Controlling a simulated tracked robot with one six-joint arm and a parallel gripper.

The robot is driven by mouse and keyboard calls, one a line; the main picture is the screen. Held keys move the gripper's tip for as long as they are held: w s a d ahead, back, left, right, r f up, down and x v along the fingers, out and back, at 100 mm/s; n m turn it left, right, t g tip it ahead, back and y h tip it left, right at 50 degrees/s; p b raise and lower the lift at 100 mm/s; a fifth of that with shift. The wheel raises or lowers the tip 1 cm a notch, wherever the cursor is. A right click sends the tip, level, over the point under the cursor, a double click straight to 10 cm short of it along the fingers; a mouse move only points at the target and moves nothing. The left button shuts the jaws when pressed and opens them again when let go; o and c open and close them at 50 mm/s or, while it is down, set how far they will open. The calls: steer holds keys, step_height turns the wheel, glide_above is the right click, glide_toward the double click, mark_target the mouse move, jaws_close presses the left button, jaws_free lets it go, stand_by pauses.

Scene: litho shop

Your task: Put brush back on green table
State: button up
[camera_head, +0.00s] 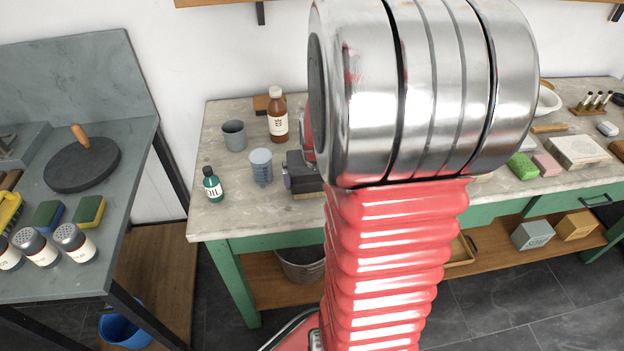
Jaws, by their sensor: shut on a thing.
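The green table (245,208) has a pale stone top and green legs and stands against the back wall. My gripper (303,173) shows only in part as a dark shape over the left half of this table, just left of my arm. My arm hides the rest. The gripper is shut on what looks like the brush (308,195), a dark block with a pale lower edge. I cannot tell whether the brush touches the tabletop.
The tabletop's front left is clear. A grey bench (130,150) with shakers and sponges stands at left.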

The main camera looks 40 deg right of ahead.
steer(key=shift+f, duration=0.1)
steer(key=o, duration=0.7)
steer(key=shift+o, duration=0.2)
steer(key=v, duration=1.2)
